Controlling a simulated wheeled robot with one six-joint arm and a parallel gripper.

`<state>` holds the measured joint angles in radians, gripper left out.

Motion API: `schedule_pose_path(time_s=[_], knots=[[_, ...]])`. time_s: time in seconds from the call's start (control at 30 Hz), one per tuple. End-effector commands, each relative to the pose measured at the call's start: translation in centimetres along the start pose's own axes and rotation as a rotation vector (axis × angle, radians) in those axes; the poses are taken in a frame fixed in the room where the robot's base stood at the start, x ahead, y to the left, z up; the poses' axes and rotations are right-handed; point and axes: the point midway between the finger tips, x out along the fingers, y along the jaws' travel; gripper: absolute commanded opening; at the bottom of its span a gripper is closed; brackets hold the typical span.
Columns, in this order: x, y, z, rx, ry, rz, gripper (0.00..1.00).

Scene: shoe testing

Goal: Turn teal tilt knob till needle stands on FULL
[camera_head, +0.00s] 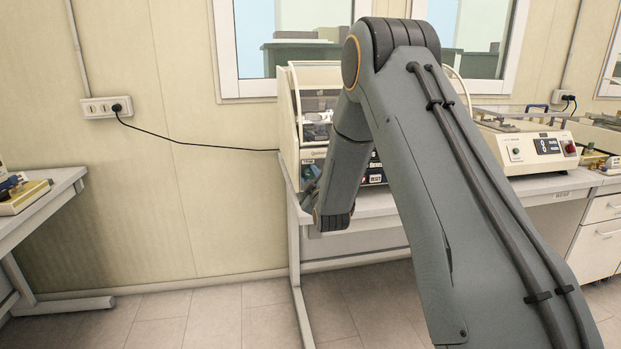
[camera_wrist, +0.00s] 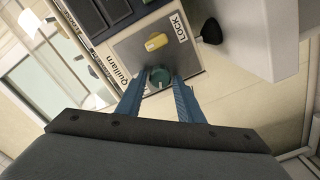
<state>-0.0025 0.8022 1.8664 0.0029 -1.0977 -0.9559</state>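The teal knob (camera_wrist: 160,77) is on the grey front panel of a cream machine, with a pale pointer mark on its face. In the wrist view my gripper (camera_wrist: 159,84) has its two blue fingers on either side of the knob, spread about as wide as the knob. Whether they touch it is hard to tell. In the head view the cream machine (camera_head: 287,130) with a clear hood stands on the bench, and my arm hides much of its front. The needle and the FULL mark cannot be made out.
A yellow knob (camera_wrist: 156,41) sits close to the teal knob, with a LOCK label (camera_wrist: 179,27) beside it. A black knob (camera_wrist: 211,31) sticks out nearby. In the head view another machine with a display (camera_head: 540,148) stands to the right. Floor at left is clear.

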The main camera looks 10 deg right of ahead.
Motion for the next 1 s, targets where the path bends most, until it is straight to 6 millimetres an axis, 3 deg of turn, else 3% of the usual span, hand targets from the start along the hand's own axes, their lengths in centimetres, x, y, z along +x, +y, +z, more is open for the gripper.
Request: schedule_pose_path(time_s=[0.5, 1.0], knots=[[-6.9, -0.1, 0.0, 0.0, 0.0, -0.001, 0.34], [-7.8, -0.1, 0.0, 0.008, -0.007, -0.011, 0.34]])
